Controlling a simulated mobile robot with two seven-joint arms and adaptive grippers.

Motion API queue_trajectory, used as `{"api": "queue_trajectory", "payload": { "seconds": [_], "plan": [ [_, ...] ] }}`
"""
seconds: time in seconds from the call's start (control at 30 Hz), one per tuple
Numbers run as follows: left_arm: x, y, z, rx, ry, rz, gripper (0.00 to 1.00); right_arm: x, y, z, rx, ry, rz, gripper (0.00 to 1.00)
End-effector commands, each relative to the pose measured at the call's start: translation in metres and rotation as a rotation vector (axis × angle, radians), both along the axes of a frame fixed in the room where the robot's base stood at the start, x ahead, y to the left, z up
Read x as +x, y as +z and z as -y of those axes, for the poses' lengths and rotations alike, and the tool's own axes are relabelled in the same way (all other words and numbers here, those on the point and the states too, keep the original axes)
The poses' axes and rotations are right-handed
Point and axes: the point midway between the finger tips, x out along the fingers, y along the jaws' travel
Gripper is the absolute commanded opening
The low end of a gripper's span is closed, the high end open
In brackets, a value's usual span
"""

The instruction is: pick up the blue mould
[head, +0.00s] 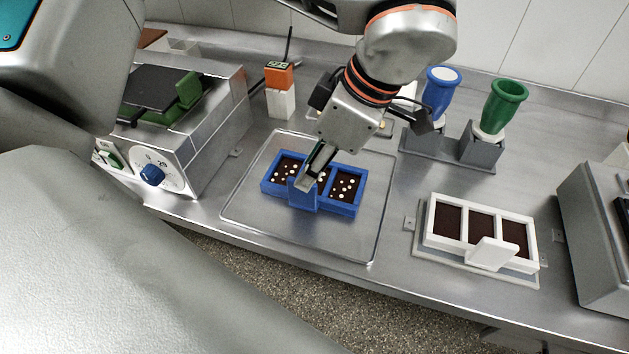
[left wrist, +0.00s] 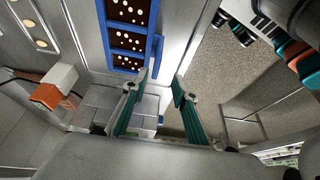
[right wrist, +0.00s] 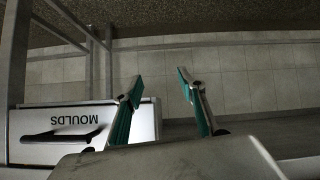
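The blue mould (head: 346,209) lies on a metal tray (head: 248,211) in the head view. Its three compartments hold dark filling with white dots, and an upright blue tab (head: 302,195) stands at its near side. My left gripper (head: 312,172) is over the mould, close to the tab. In the left wrist view the mould (left wrist: 127,42) is at the top, and the left gripper's fingers (left wrist: 163,80) are apart; the tab is near the left finger, and I cannot tell if they touch. My right gripper (right wrist: 160,82) is open and empty, above the floor.
A white mould (head: 536,238) with dark filling sits to the right. Blue (head: 439,96) and green (head: 504,106) cups stand in a grey holder behind. A machine with a blue dial (head: 152,174) is left. A MOULDS drawer (right wrist: 75,140) shows in the right wrist view.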

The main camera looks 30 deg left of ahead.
Motion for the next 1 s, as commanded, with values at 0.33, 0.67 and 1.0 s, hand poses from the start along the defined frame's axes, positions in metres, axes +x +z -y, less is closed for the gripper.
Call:
{"api": "queue_trajectory", "payload": {
  "seconds": [0.33,0.67,1.0],
  "plan": [
    [0.003,-0.043,-0.015,-0.001,0.0,-0.005,0.28,0.0,-0.001,0.001,-0.002,0.0,0.001,0.4],
    [0.003,-0.052,-0.019,-0.002,0.0,-0.002,0.28,0.001,0.0,0.001,-0.003,0.0,0.002,0.4],
    [0.003,-0.051,-0.019,-0.002,-0.001,-0.001,0.0,0.001,0.0,0.0,-0.001,-0.001,0.003,0.4]
  ]
}}
